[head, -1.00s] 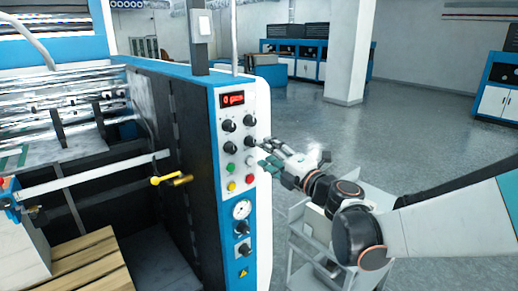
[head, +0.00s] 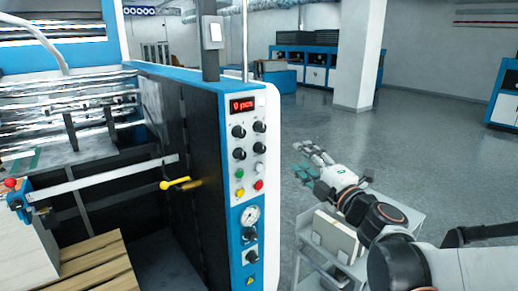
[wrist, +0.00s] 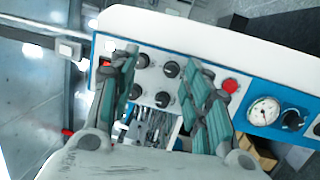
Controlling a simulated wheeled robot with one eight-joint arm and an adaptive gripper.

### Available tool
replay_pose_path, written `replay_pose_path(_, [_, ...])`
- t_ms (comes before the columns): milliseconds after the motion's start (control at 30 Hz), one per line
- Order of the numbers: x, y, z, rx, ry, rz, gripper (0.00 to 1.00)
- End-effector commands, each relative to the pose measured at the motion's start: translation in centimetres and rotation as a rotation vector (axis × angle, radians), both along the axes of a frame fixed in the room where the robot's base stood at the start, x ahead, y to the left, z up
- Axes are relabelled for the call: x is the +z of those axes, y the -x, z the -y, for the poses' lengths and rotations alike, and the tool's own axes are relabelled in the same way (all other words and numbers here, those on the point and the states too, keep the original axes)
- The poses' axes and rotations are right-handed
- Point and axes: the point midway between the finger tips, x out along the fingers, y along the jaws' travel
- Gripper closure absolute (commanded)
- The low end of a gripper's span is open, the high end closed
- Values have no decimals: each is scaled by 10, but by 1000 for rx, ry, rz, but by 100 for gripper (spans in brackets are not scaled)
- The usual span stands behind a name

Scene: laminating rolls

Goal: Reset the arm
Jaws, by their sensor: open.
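My gripper (head: 308,160) is open and empty in the head view, to the right of the machine's control panel (head: 250,185) and apart from it. Its teal-padded fingers also show in the wrist view (wrist: 165,95), spread apart with nothing between them. Behind them in that view is the panel, with black knobs, a red button and a round gauge (wrist: 263,111). In the head view my arm reaches in from the lower right.
A grey cart (head: 385,215) with a pale box (head: 335,235) on it stands below my gripper. The laminating machine with its rollers (head: 60,120) fills the left side. A white pillar (head: 358,55) and blue cabinets (head: 300,68) stand behind. The floor at the right is clear.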

Motion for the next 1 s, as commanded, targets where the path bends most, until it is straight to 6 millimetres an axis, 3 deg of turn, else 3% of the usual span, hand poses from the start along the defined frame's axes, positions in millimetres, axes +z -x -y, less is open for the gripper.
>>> replay_pose_path(100, [17,10,36,-169,-216,-55,56])
replay_pose_path(200, [14,25,70,-318,-417,-136,56])
replay_pose_path(333, [-12,55,102,-497,-674,-283,56])
replay_pose_path(433, [-46,87,113,-621,-859,-428,56])
replay_pose_path(567, [-99,138,107,-762,-1075,-654,56])
replay_pose_path(700, [-148,195,82,-872,-1239,-903,56])
replay_pose_path(833, [-171,232,60,-926,-1317,-1063,56])
replay_pose_path(1000, [-181,250,48,-951,-1350,-1145,56])
